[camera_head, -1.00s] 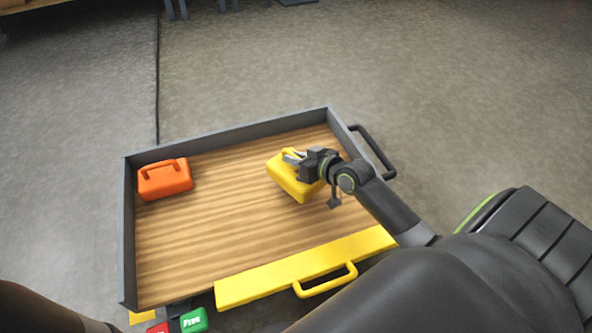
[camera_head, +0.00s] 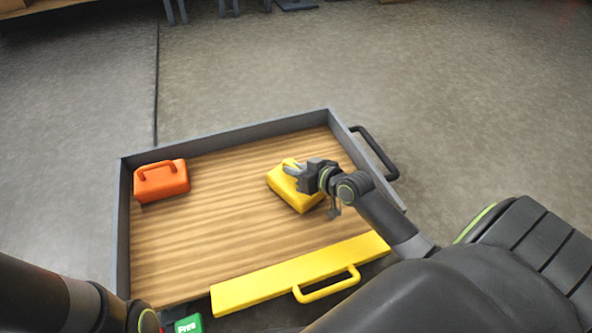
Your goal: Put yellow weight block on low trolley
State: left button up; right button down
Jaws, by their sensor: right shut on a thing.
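The yellow weight block (camera_head: 293,193) is at the right part of the low trolley's wooden deck, and it looks to be resting on the wood. My right gripper (camera_head: 296,170) is shut on its handle, and the gripper hides part of the block's top. The low trolley (camera_head: 200,240) has a wooden deck, grey side walls and a yellow front edge.
An orange weight block (camera_head: 162,182) with a handle stands in the trolley's left back corner. A yellow front bar (camera_head: 290,275) with a handle and a dark side handle (camera_head: 375,152) edge the trolley. A green "Free" tag (camera_head: 188,325) sits at the front. The deck's middle is clear.

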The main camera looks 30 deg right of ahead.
jog(key=c, duration=1.4)
grip_release()
jog(key=shift+f, duration=0.1)
